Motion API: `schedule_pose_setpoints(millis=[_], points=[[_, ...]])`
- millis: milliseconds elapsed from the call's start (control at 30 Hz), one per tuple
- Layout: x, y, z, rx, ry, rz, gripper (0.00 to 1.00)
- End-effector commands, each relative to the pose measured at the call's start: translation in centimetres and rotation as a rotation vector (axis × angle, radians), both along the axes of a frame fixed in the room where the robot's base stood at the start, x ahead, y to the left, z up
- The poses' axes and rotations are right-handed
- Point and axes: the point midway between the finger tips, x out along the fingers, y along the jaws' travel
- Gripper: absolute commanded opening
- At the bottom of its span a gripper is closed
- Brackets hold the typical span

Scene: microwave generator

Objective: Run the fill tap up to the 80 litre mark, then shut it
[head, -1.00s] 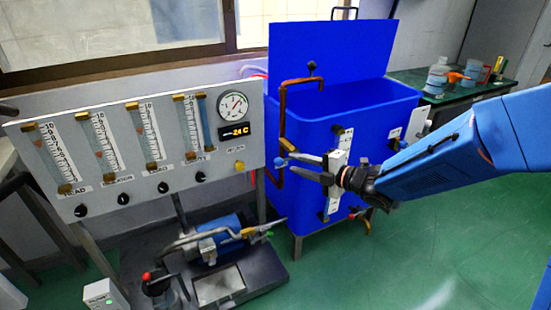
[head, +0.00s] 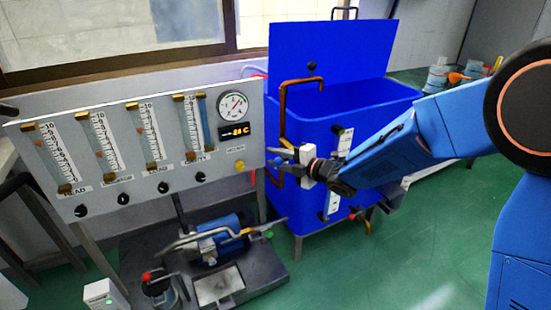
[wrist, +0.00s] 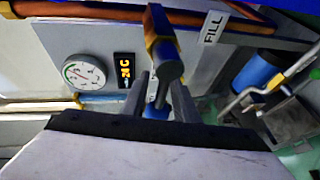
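The fill tap, with its copper pipe (head: 283,105), is at the left front corner of the blue tank (head: 310,135). In the wrist view the tap's brass body and grey round end (wrist: 168,72) show near a FILL label (wrist: 213,27). A small blue part (wrist: 155,112) sits between the fingers. My gripper (head: 283,157) is at the tap; its fingers look apart, one each side, and contact is unclear. The tank's white level scale (head: 333,203) is partly covered by my arm. The water level and the 80 litre mark are not readable.
A panel (head: 130,180) with several flow tubes, a round gauge (head: 233,106) and a digital display (head: 236,131) stands left of the tank. A blue pump (head: 222,238) is below. A green table with bottles (head: 437,77) is behind right.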

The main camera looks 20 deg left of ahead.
Motion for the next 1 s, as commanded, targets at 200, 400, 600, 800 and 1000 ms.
schedule_pose_setpoints(millis=[200, 400, 600, 800, 1000], points=[[-0.03, -0.02, -0.02, 0.0, 0.0, 0.0, 0.0], [-0.25, 0.06, -0.08, -0.001, 0.0, 0.004, 0.0], [-0.44, 0.14, -0.14, -0.002, 0.0, 0.008, 0.0], [-0.59, 0.2, -0.2, -0.003, 0.001, 0.011, 0.0], [-0.66, 0.18, -0.27, -0.004, 0.001, 0.012, 0.0]])
